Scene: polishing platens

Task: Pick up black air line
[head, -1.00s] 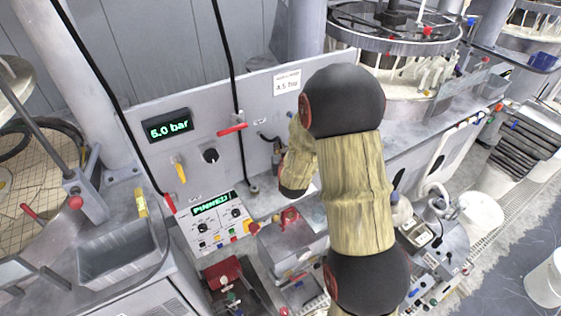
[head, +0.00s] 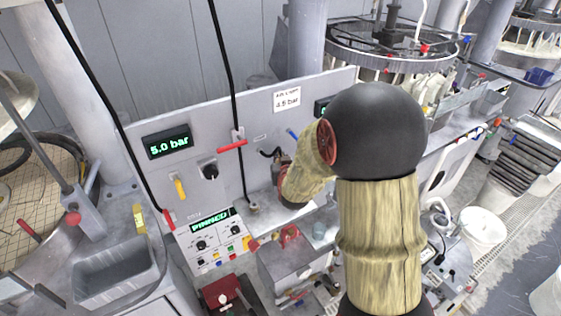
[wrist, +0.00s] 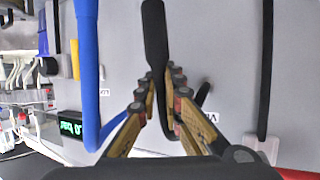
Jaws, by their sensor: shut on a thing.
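The black air line (wrist: 155,35) runs down the middle of the wrist view, with a thicker upper end and a thinner part below that bends near the panel. My gripper (wrist: 161,75) is shut on it, with one finger on each side. A short, dark curved piece of line (head: 268,152) shows at the panel in the head view, left of my arm; I cannot tell whether it is the held line. My arm hides the fingers there.
A blue line (wrist: 87,70) hangs close on the left in the wrist view; its blue end (head: 292,134) shows in the head view. Another black hose (wrist: 265,70) runs on the right. A red lever (head: 232,146) and pressure display (head: 168,142) are on the grey panel.

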